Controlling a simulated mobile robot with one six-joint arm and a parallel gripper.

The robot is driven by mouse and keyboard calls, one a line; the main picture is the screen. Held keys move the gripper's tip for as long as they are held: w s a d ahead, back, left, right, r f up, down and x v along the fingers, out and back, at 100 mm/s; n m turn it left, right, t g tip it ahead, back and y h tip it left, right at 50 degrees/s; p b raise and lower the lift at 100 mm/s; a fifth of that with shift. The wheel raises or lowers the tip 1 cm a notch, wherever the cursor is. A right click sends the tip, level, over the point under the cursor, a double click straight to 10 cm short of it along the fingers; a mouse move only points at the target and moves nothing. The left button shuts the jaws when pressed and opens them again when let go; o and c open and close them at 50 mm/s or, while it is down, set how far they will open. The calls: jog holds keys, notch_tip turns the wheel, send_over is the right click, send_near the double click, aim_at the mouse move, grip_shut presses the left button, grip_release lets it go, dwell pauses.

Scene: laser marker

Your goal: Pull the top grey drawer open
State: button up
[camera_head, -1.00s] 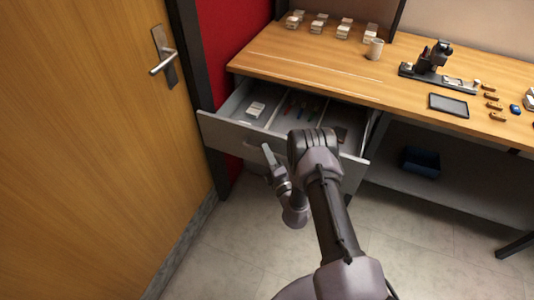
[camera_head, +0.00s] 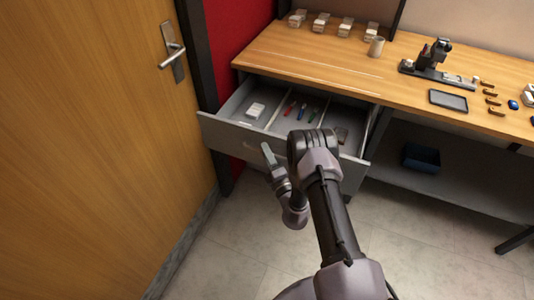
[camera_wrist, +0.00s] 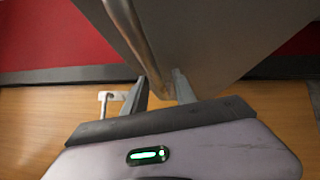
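The top grey drawer (camera_head: 222,130) stands well out from under the wooden desk, and its inside shows in the head view. Its front panel (camera_wrist: 215,35) fills the upper middle of the wrist view. The curved metal drawer handle (camera_wrist: 140,35) runs down between the two fingers of my gripper (camera_wrist: 162,80), which are closed around it. In the head view my gripper (camera_head: 268,152) is at the front of the drawer, and my arm hides part of the front panel and most of the handle.
The drawer holds a white box (camera_head: 256,110), coloured pens (camera_head: 290,108) and a dark item (camera_head: 341,134). A wooden door (camera_head: 90,150) with a lever handle is at left. A blue bin (camera_head: 421,158) sits on the lower shelf. Open floor (camera_head: 400,255) lies in front of the desk.

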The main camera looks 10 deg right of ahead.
jog(key=shift+s, duration=0.1)
jog(key=p+v, duration=1.2)
jog(key=v, duration=0.5)
jog(key=shift+s+p, duration=0.15)
jog(key=shift+p, duration=0.25)
